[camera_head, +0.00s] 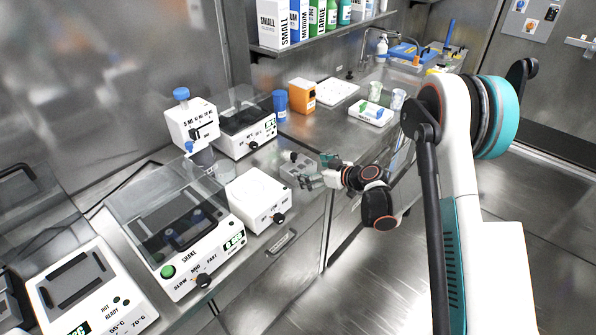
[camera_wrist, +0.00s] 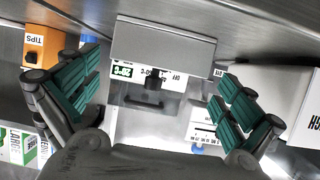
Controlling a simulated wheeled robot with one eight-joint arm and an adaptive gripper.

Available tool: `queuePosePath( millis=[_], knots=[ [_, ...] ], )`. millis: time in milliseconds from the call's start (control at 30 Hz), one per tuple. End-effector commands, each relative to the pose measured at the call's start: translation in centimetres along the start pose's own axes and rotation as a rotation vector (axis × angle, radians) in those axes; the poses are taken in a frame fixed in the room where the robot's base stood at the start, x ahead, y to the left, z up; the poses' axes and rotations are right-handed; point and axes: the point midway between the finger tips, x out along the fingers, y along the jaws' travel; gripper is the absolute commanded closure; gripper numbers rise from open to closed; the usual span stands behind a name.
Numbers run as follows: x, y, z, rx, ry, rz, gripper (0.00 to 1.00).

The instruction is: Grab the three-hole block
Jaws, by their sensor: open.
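The three-hole block is a small grey metal block (camera_head: 297,165) near the counter's front edge in the head view, with small dark spots on top that look like holes. In the wrist view, which is upside down, a plain grey face of the block (camera_wrist: 163,42) shows at the top centre; its holes are not visible there. My gripper (camera_head: 315,172) is just to the right of the block. In the wrist view, its green-padded fingers (camera_wrist: 160,78) are spread wide and empty. The block appears ahead of them, between the two sides. I cannot tell how far ahead.
A white plate device (camera_head: 260,198) stands left of the block. A white heater with a clear lid (camera_head: 246,135) stands behind it. A blue cup (camera_head: 281,104) and an orange tips box (camera_head: 302,95) are farther back. Bare counter (camera_head: 325,130) lies behind the gripper.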

Motion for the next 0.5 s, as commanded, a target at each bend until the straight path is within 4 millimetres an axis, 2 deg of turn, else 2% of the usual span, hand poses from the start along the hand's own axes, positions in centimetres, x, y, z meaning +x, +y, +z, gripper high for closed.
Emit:
queuePosePath(
  millis=[300,500],
  knots=[
    [4.2,0.1,0.0,-0.001,0.000,-0.001,0.00],
    [4.9,0.1,-0.2,0.000,0.000,0.000,0.00]
  ],
)
